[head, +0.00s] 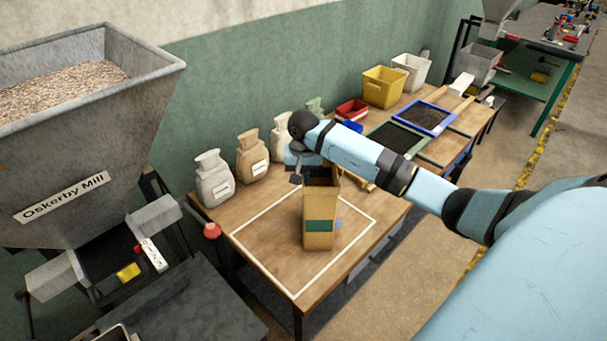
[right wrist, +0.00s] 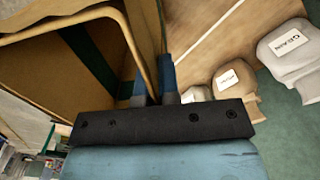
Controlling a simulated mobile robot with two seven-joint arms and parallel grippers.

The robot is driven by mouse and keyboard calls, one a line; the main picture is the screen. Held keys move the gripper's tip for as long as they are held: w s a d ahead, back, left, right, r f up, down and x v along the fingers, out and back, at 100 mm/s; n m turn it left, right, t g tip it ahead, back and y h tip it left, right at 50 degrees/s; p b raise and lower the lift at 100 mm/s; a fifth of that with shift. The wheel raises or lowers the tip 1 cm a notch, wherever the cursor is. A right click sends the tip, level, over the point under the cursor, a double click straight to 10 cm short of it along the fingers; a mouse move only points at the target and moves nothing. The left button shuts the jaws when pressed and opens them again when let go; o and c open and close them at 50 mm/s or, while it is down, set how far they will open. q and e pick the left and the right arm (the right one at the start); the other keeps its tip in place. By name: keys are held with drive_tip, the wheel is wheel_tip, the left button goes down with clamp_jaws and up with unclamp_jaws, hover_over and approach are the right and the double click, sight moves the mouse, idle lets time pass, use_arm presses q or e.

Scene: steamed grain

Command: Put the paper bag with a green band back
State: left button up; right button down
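The tall tan paper bag with a green band (head: 319,210) is upright and open at the top, over the white-outlined square (head: 262,262) on the wooden table. I cannot tell whether its base touches the table. My right gripper (head: 309,168) is at the bag's upper rim. In the right wrist view, the blue fingers (right wrist: 155,88) sit close on both sides of the bag's wall (right wrist: 146,50), one inside and one outside, pinching it. The bag's dark interior shows beside them. My left gripper is not in view.
A grey sack (head: 214,182), a brown sack (head: 251,158) and paler sacks stand along the wall. The Oskerby Mill hopper (head: 75,150) is at the left. The outlined square's front is clear.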

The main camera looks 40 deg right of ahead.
drive_tip(key=c, duration=1.4)
unclamp_jaws()
drive_tip(key=shift+o, duration=0.2)
wheel_tip(320, 180, up, 11)
drive_tip(key=b, duration=0.3)
drive_tip(key=shift+r, duration=0.5)
